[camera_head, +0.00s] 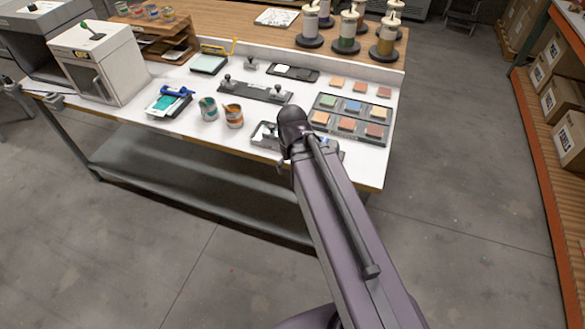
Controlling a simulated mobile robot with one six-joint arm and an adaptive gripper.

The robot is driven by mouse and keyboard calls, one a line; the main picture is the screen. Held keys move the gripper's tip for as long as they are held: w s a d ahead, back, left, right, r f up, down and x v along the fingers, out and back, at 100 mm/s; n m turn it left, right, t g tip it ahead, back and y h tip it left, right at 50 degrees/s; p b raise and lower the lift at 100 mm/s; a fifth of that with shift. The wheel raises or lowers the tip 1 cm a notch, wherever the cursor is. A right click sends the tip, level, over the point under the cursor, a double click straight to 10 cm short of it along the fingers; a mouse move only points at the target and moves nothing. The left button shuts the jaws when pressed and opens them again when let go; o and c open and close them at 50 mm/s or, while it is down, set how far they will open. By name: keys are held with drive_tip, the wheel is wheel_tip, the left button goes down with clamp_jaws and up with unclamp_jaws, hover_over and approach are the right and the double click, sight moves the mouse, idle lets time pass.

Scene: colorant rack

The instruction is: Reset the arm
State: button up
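My arm reaches up from the bottom right, and its far joint is over the front edge of the white table (215,150). My gripper is not clearly visible; the arm's end hides what lies below and behind it. A grey tray-like piece (264,135) shows just left of the arm's end, partly covered. I cannot tell whether anything is held.
Two paint-stained cups (234,116) stand left of the arm's end. A dark rack of coloured tiles (327,101) lies close on the right. A white machine (98,62) stands at the table's left. Shelves with boxes (560,97) line the right; the floor between is clear.

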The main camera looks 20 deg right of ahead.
drive_tip(key=shift+s, duration=0.3)
drive_tip(key=shift+f+b, duration=1.1)
idle(0.6)
